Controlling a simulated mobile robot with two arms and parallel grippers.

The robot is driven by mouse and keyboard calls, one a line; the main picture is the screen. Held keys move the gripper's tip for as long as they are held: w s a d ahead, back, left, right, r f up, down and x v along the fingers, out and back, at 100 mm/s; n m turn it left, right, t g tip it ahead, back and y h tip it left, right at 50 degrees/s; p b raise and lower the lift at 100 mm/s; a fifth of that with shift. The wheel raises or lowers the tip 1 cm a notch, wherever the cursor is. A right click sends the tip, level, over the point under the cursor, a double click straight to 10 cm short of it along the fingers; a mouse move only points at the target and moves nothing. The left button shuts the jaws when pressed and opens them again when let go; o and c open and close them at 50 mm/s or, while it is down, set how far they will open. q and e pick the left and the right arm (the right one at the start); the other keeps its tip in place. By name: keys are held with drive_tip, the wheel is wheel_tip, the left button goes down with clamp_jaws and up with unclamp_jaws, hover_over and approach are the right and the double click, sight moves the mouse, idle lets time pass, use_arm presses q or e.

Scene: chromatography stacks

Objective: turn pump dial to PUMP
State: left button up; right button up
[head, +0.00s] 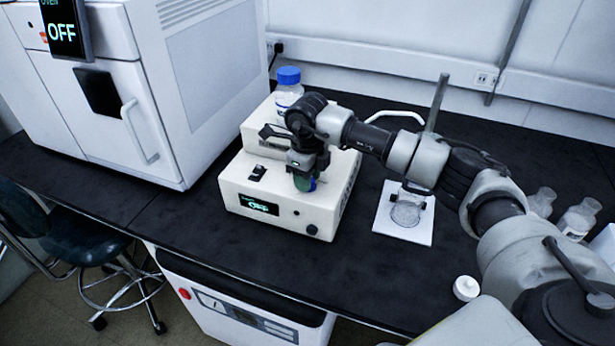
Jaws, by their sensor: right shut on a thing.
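The pump is a cream box (236,186) on the black bench, with a second box section behind it. Its front display (259,205) reads OFF in green. A dark switch (257,173) is on its top, and a dark knob (311,230) is low on its front right. My right gripper (305,176) points down onto the top of the pump and is shut on the dial (306,185), which shows green and blue between the fingers. The dial's markings are hidden. My left gripper is out of view.
A large white oven (200,80) stands left, its display reading OFF. A white plate (404,229) with a round dish lies right. Clear bottles (579,218) and a white cap (466,288) are farther right. A stool (60,235) is front left.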

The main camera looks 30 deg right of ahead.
drive_tip(key=m, duration=0.4)
drive_tip(key=shift+m, duration=0.4)
idle(0.4)
drive_tip(key=o, duration=0.9)
wheel_tip(320, 180, up, 11)
drive_tip(key=shift+f+b, duration=0.1)
drive_tip(key=shift+b, duration=0.4)
drive_tip(key=shift+f, duration=0.1)
